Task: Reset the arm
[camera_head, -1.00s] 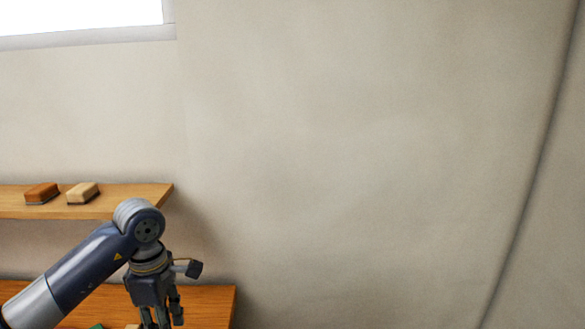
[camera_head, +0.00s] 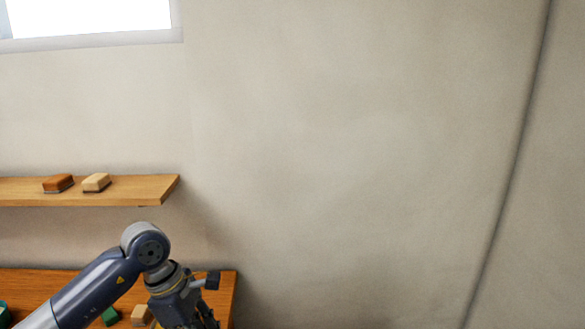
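My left arm comes in from the lower left. My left gripper (camera_head: 195,318) hangs below its wrist at the bottom of the head view, in front of the lower wooden surface. Its fingertips are cut off by the bottom edge, so I cannot tell whether it is open or shut. My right arm and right gripper are not in view.
A wooden shelf (camera_head: 130,190) on the left wall bears a brown block (camera_head: 58,182) and a tan block (camera_head: 96,181). The lower wooden surface (camera_head: 40,285) bears a green block (camera_head: 110,316) and a tan block (camera_head: 140,314). Bare wall fills the right.

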